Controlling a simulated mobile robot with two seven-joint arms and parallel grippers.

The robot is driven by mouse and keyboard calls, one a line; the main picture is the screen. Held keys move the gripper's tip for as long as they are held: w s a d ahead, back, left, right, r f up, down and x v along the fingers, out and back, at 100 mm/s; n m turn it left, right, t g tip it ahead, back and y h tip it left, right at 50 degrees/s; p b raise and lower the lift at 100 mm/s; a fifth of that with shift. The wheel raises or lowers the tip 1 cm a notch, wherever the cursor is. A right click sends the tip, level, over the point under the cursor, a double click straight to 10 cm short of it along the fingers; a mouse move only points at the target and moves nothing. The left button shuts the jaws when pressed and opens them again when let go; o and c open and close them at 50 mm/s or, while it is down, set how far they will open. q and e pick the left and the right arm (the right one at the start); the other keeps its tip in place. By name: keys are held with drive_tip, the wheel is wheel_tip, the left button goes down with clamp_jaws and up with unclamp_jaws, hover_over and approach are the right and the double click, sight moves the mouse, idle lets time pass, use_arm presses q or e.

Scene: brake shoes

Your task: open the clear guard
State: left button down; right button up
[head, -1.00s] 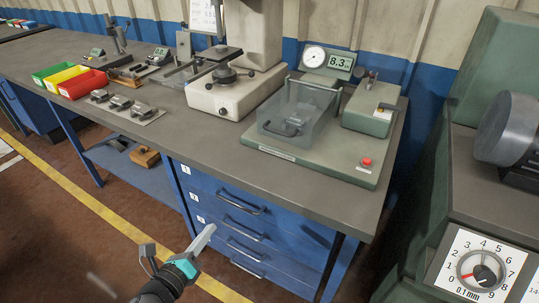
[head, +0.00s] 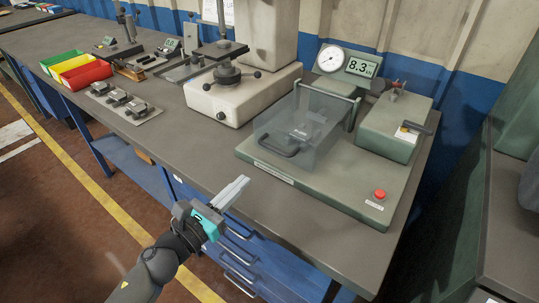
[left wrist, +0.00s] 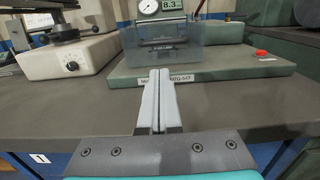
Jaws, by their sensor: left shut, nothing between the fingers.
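The clear guard (head: 288,125) is a see-through box with a dark handle (head: 278,146) on its front. It stands lowered over a metal part on the green test fixture (head: 330,178), below a dial gauge and a display reading 8.3. My left gripper (head: 238,188) is shut and empty at the bench's front edge, in front of and to the left of the guard, apart from it. In the left wrist view the shut fingers (left wrist: 158,75) point toward the guard (left wrist: 165,58) and the fixture's label. My right gripper is not in view.
A red button (head: 380,194) is on the fixture's right front corner. A green box with a lever (head: 395,125) stands right of the guard. A cream press (head: 240,95) stands left of it. Bins (head: 82,72) and a plate of brake parts (head: 125,103) lie farther left. The front bench strip is clear.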

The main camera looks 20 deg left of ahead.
use_arm(q)
drive_tip(key=shift+x, duration=1.05)
drive_tip(key=x, duration=0.5)
drive_tip(key=shift+w+d+r, duration=0.1)
drive_tip(key=shift+w, duration=0.25)
drive_tip(key=shift+w+d, duration=0.2)
drive_tip(key=shift+w, duration=0.35)
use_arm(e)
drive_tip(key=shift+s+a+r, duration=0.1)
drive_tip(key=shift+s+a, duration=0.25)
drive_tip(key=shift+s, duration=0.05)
